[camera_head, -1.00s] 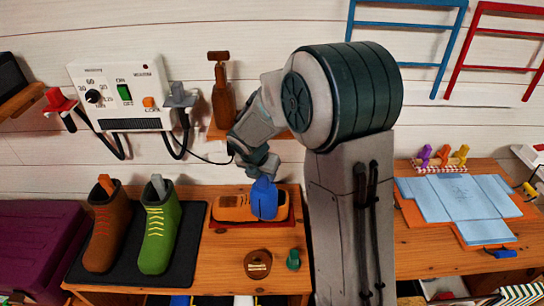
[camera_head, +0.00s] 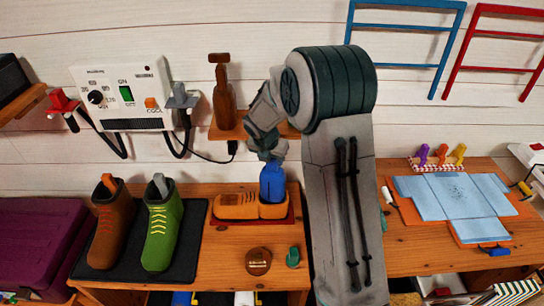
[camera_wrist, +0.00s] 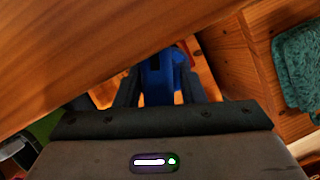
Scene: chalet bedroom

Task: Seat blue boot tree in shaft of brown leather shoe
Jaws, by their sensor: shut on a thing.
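My gripper (camera_head: 268,152) is shut on the blue boot tree (camera_head: 272,184), which hangs roughly upright below it. In the wrist view the blue boot tree (camera_wrist: 160,78) sits between the two dark fingers. A low tan-brown shoe (camera_head: 236,206) with dark lace marks lies on a red mat (camera_head: 225,223). The blue piece's lower end overlaps the right end of this shoe in the picture; I cannot tell whether it is inside, touching or just above. A tall brown boot (camera_head: 108,230) stands at left with an orange piece in its top.
A green boot (camera_head: 162,235) with a grey piece in its top stands on the black mat (camera_head: 192,240). A round brown tin (camera_head: 258,261) and a green knob (camera_head: 292,257) are in front. A shelf with a brown wooden item (camera_head: 224,95) is behind my gripper.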

